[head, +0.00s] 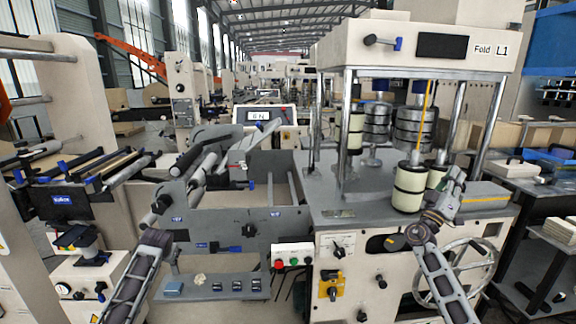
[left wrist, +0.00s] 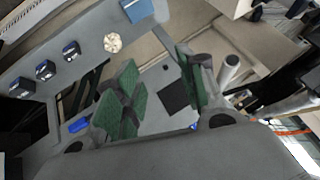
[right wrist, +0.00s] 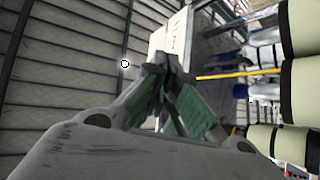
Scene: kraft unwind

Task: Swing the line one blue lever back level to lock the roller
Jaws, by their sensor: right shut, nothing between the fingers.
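A second blue-ended handle (head: 229,249) lies about level lower on the front plate. I cannot tell which is the roller's lock lever. My left gripper (head: 160,204) is at the left end of this frame, apart from both. In the left wrist view its green-padded fingers (left wrist: 157,92) are spread and empty. My right gripper (head: 455,180) is by the cream rolls on the right machine; its fingers (right wrist: 168,72) are shut and empty.
A shelf (head: 215,288) with several small blue and dark items juts out below the frame. A button box (head: 292,255) is right of it. The Fold L1 machine (head: 420,50) has cream rolls (head: 410,187) and posts close to my right gripper.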

